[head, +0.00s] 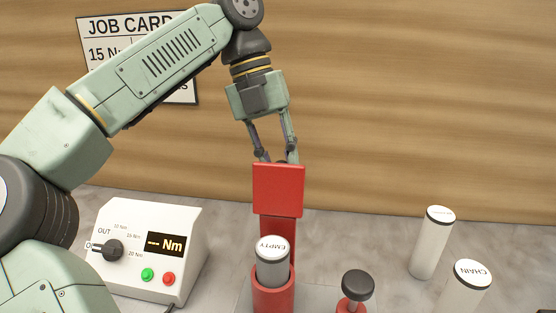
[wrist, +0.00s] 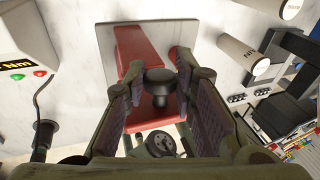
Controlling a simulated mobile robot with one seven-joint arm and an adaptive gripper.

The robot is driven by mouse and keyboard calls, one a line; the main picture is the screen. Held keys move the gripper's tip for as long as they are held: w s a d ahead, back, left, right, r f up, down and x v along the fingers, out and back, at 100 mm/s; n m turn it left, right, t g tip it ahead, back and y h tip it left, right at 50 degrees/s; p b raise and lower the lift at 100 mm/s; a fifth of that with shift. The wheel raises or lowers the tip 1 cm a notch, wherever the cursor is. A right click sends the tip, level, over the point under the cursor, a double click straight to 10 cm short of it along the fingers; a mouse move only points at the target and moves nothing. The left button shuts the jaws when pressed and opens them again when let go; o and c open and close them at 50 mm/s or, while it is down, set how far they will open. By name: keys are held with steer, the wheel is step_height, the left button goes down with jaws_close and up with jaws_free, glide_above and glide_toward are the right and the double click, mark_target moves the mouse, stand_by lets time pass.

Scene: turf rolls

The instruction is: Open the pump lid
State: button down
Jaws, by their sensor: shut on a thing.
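The red pump stands in the middle of the head view, with a red post behind a red cup (head: 273,297). Its lid, a flat red square plate (head: 278,190), is at the top of the post with a broad face towards the head camera, so it looks steeply tilted. My gripper (head: 278,160) is at the lid's top edge, its fingertips partly hidden behind the plate. In the wrist view a black knob (wrist: 159,78) sits between my fingers, over red surfaces, and my gripper is shut on it. A cartridge marked EMPTY (head: 272,262) stands in the cup.
A white control box (head: 150,248) with a dial and buttons stands on the left. A black knob on a red base (head: 357,286) is right of the cup. White cartridges (head: 432,243) and CHAIN (head: 466,287) stand on the right. A job card (head: 100,45) hangs behind my arm.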

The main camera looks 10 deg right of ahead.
steer(key=shift+w+d+f+g, duration=0.1)
steer(key=shift+w+f+g, duration=0.1)
steer(key=shift+g, duration=0.1)
stand_by(0.4)
steer(key=c, duration=1.3)
jaws_free()
